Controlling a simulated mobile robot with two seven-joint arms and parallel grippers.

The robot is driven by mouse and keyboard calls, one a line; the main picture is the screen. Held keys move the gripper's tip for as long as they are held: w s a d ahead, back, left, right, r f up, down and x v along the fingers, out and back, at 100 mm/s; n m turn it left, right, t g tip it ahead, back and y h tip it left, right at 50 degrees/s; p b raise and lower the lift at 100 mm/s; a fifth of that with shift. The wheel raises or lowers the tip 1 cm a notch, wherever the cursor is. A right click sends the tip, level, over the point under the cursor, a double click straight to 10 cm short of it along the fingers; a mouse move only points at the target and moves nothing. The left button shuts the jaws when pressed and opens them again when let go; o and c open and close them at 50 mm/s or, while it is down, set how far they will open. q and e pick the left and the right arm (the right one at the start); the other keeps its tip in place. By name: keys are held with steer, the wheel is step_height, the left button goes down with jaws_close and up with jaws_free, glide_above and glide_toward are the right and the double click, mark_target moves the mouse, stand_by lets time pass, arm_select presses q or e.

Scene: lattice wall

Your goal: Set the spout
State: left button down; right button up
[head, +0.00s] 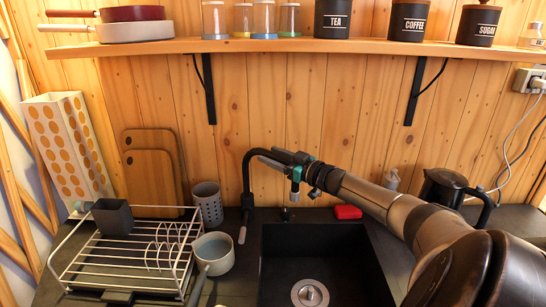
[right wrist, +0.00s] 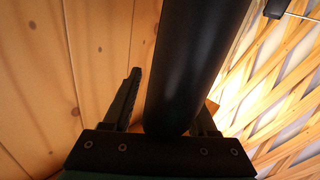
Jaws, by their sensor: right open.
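The black spout (head: 247,180) arches at the back of the black sink (head: 330,255). Its free end hangs down to the left of the basin, near a small pan. My right gripper (head: 264,158) reaches in from the right at the top of the spout, fingers pointing left, and hides part of the tube. In the right wrist view the thick black spout tube (right wrist: 196,65) runs between the fingers of my right gripper (right wrist: 165,105). A gap shows beside the left finger, and the jaws are open. Contact with the right finger is hard to judge. My left gripper is not in view.
A white dish rack (head: 120,262) stands left of the sink, with a light pan (head: 215,253) beside it. A grey cup (head: 207,204) and red sponge (head: 347,212) stand behind. A black kettle (head: 443,187) stands right. A shelf (head: 300,46) spans the wall above.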

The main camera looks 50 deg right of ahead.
steer(key=shift+s, duration=0.1)
steer(key=s+p, duration=0.4)
steer(key=s, duration=1.1)
steer(key=shift+d, duration=0.25)
stand_by(0.6)
steer(key=shift+s, duration=0.1)
